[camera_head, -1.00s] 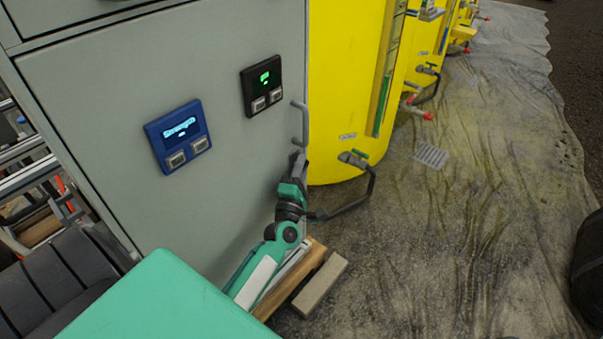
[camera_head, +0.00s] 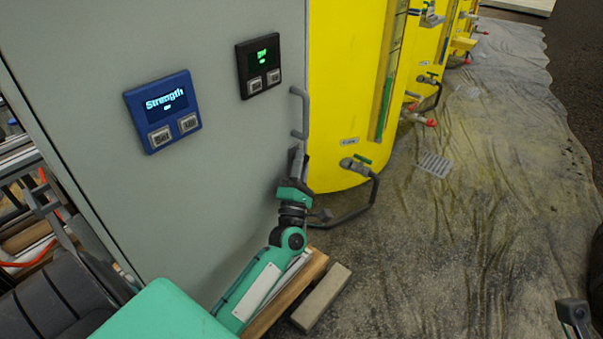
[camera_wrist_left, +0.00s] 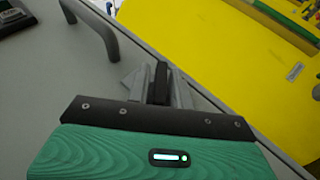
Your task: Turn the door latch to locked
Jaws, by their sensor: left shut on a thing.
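The grey cabinet door (camera_head: 215,150) fills the left of the head view. The door latch, a short dark bar (camera_wrist_left: 160,76), is between the finger pads in the left wrist view. My left gripper (camera_head: 298,160) is at the door's right edge, below the grey handle (camera_head: 299,112), and its fingers (camera_wrist_left: 158,84) are shut on the latch. In the wrist view the latch lies in line with the fingers. The gripper hides most of it in the head view, and I cannot read any lock marking.
A blue panel (camera_head: 162,110) and a black panel (camera_head: 259,67) are on the door. Yellow tanks (camera_head: 345,70) stand close to its right, with a hose and valve (camera_head: 355,164) near my gripper. Wooden blocks (camera_head: 321,298) lie below. The sheeted floor at right is mostly open.

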